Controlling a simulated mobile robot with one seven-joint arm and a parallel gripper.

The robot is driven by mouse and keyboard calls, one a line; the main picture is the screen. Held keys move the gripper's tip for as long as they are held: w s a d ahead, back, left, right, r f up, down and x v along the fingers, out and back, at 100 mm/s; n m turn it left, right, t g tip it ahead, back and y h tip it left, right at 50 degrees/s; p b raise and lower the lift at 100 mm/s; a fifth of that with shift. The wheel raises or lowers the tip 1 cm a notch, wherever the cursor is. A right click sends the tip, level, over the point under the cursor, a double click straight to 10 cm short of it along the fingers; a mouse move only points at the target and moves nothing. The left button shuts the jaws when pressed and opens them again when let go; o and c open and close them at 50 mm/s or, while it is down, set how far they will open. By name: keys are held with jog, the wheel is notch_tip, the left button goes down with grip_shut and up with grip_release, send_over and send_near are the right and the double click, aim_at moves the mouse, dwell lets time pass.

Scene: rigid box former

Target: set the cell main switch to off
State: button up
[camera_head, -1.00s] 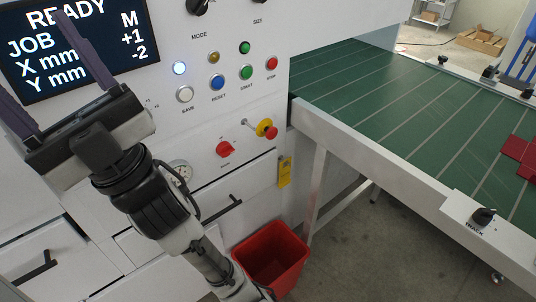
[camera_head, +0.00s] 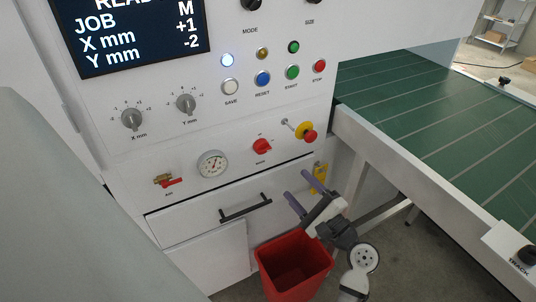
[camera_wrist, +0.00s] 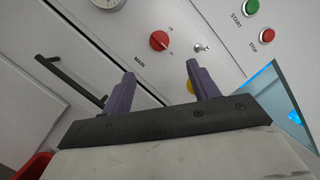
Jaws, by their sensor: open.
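The main switch (camera_head: 262,146) is a red rotary knob on the white machine panel, between the pressure gauge and the emergency stop. In the wrist view the knob (camera_wrist: 159,40) shows above the word MAIN, with small marks at its right; its exact setting is too small to read. My gripper (camera_head: 298,185) is open and empty, below and right of the switch, over the drawer front's right end. In the wrist view my two purple fingers (camera_wrist: 160,75) point up toward the panel, apart from the knob, which appears beyond the gap between them.
The yellow-and-red emergency stop (camera_head: 308,134) and a small metal toggle (camera_wrist: 201,48) are close right of the switch. A drawer handle (camera_head: 245,208) sticks out below. A red bin (camera_head: 293,268) stands under my gripper. A green conveyor (camera_head: 430,110) is at right.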

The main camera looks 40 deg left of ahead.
aim_at(266, 151)
jog(key=p+x, duration=0.3)
jog(key=x, duration=0.9)
jog(key=shift+r, duration=0.1)
jog(key=shift+w+a+p, duration=0.1)
jog(key=shift+a+p, duration=0.25)
jog(key=shift+a, duration=0.4)
jog(key=shift+c, duration=0.3)
jog(key=c, duration=0.9)
